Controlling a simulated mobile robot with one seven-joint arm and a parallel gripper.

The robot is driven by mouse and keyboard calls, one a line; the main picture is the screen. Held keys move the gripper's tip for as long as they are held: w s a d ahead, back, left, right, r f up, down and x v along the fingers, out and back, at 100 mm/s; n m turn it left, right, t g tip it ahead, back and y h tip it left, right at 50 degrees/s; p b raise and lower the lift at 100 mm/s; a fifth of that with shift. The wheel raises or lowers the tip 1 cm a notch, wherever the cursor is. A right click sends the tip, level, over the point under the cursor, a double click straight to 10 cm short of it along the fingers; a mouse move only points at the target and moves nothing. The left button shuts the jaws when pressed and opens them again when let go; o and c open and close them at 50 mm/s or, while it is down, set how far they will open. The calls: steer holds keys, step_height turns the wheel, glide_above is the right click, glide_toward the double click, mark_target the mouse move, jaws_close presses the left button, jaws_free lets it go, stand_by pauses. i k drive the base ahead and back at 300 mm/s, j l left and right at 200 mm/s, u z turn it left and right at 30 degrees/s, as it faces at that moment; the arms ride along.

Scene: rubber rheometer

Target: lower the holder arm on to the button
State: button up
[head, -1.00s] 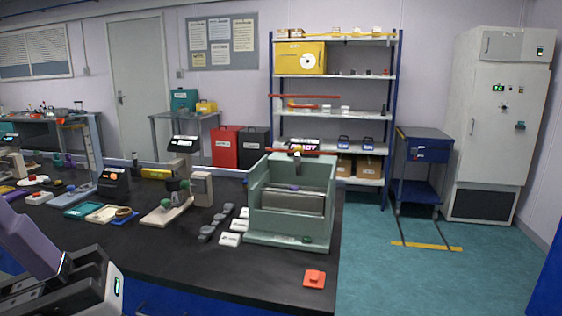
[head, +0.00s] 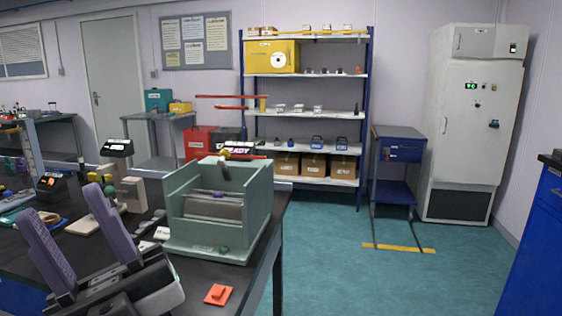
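My gripper (head: 64,203) is in the lower left of the head view. Its two purple fingers stand apart, pointing up and away, with nothing seen between them. Right of it, a pale green open-topped box (head: 190,245) stands at the bench corner, with a grey block (head: 212,208) inside and a green knob (head: 224,248) at its front foot. Left of the box is a small cream stand (head: 132,193), partly hidden by the fingers. I cannot tell which part is the holder arm or the button. An orange square with a raised knob (head: 218,294) lies at the front edge.
Thin red bars (head: 232,97) show above and behind the box, near a READY display (head: 238,151). Small grey pieces (head: 150,224) lie left of the box. A blue cabinet (head: 530,245) stands at far right.

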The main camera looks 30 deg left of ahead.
mark_target(224, 153)
steer(key=i+l+z, duration=0.3)
steer(key=i, duration=0.15)
steer(key=i+l+z, duration=0.3)
steer(key=i, duration=0.15)
steer(key=i+u, duration=0.35)
steer(key=i+l+u, duration=0.2)
steer(key=i+u, duration=0.2)
steer(key=i, duration=0.15)
steer(key=i+u, duration=0.25)
steer(key=u, duration=0.2)
steer(key=i+u, duration=0.2)
steer(key=u, duration=0.25)
steer(key=i+l+u, duration=0.15)
steer(key=u, duration=0.3)
steer(key=i+l+u, duration=0.25)
steer(key=u, duration=0.15)
steer(key=i+l+u, duration=0.15)
steer(key=u, duration=0.3)
steer(key=i+l+u, duration=0.2)
steer(key=u, duration=0.2)
steer(key=i+l+u, duration=0.1)
steer(key=l+u, duration=0.65)
steer(key=k+z, duration=0.3)
steer(key=k, duration=0.15)
